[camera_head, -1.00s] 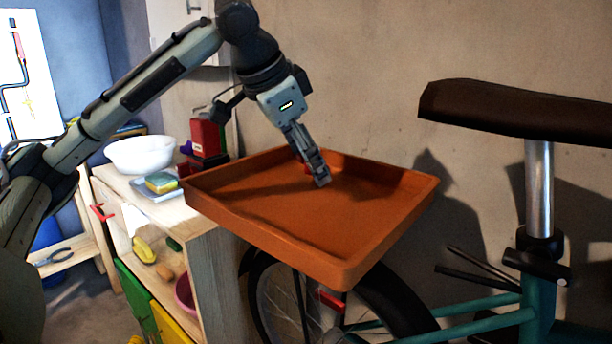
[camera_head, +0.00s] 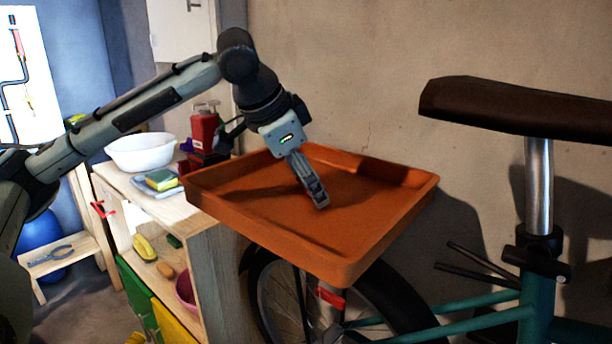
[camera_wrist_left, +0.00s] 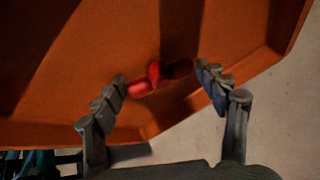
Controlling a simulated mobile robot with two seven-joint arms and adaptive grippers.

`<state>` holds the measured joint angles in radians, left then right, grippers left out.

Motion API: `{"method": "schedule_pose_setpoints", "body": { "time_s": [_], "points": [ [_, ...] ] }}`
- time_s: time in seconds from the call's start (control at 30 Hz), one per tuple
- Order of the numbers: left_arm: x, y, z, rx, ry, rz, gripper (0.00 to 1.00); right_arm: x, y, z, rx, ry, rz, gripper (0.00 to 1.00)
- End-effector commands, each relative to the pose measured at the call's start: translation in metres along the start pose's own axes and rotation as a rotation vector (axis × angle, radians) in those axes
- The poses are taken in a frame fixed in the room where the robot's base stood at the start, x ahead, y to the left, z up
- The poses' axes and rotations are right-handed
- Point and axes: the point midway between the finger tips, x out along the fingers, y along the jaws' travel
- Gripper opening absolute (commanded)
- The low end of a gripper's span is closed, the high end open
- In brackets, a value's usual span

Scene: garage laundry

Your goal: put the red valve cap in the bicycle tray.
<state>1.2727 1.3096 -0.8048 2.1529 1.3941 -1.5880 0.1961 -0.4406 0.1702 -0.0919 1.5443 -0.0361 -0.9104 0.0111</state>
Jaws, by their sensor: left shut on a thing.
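The red valve cap (camera_wrist_left: 153,77) shows in the left wrist view between the two fingers of my left gripper (camera_wrist_left: 165,88), with part of it in shadow. The bicycle tray (camera_head: 266,231) is an orange, shallow, square tray with raised walls, above the bicycle's rear wheel. In the head view my left gripper (camera_head: 319,203) points down inside the tray's walls, over the middle of its floor. The cap is hidden there by the fingers. I cannot tell whether the cap touches the tray floor. My right gripper is not in view.
A brown bicycle saddle (camera_head: 520,105) on a steel post stands right of the tray. Left of it, a wooden shelf unit (camera_head: 215,262) holds a white bowl (camera_head: 140,152), a sponge (camera_head: 161,180) and a red bottle (camera_head: 204,130). The wall is close behind the tray.

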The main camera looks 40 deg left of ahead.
Motion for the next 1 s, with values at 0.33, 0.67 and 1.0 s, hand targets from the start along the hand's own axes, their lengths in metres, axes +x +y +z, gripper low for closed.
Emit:
{"method": "schedule_pose_setpoints", "body": {
  "time_s": [0.33, 0.67, 1.0],
  "points": [
    [0.002, 0.002, 0.002, 0.002, -0.009, 0.004, 0.94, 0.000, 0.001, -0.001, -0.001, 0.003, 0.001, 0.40],
    [-0.008, -0.002, -0.004, 0.001, -0.004, 0.001, 0.94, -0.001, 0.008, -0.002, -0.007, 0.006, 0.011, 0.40],
    [-0.079, -0.002, -0.006, 0.003, -0.001, 0.002, 0.94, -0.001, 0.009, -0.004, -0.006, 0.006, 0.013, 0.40]
  ]
}}
